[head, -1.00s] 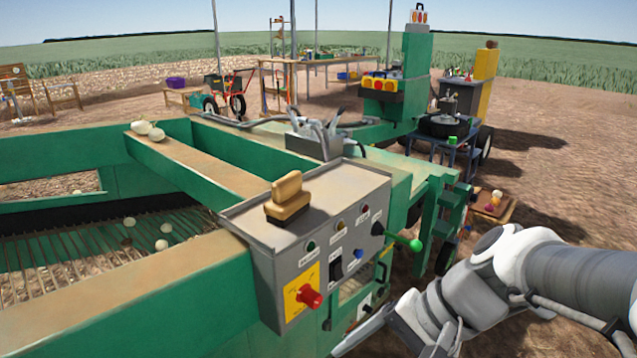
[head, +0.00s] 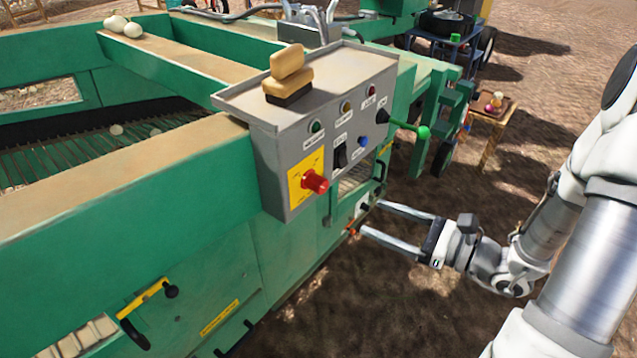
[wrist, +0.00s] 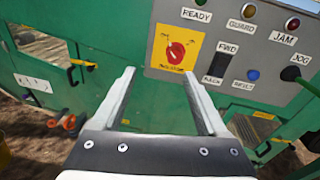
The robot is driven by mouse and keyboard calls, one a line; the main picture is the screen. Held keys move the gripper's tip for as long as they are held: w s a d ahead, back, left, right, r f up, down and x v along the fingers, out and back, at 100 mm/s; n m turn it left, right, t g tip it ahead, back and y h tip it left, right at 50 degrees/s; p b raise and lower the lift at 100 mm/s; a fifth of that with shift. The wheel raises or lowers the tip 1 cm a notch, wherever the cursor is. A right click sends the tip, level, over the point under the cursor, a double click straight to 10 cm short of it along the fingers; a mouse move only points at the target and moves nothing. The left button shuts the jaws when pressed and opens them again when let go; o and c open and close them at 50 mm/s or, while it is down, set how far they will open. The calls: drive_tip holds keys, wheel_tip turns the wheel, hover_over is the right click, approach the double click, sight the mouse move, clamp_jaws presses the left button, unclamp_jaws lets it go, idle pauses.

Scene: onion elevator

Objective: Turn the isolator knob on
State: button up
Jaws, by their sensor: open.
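The isolator knob (head: 315,181) is red and sits on a yellow plate (head: 296,190) at the lower left of the grey control box's front. In the wrist view the knob (wrist: 175,52) appears beyond and slightly above my fingertips, between their lines. My gripper (head: 370,217) is open and empty, to the right of and lower than the knob in the head view, its fingers pointing left. In the wrist view both fingers of my gripper (wrist: 158,73) are spread and apart from the knob. The small print on the plate is too small to read.
The grey control box (head: 272,160) also carries a black switch (head: 341,158), lamps and a green-ended lever (head: 422,132) at its right. Open dirt ground lies at the lower right.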

sight(324, 187)
drive_tip(key=w+a, duration=0.4)
drive_tip(key=w+a+f+m+t+b, duration=0.1)
drive_tip(key=w+a, duration=0.2)
drive_tip(key=a, duration=0.1)
drive_tip(key=w+a+f+m+t+b, duration=0.1)
drive_tip(key=w+a, duration=0.3)
drive_tip(key=shift+w+h, duration=0.35)
drive_tip(key=shift+h, duration=0.05)
clamp_jaws()
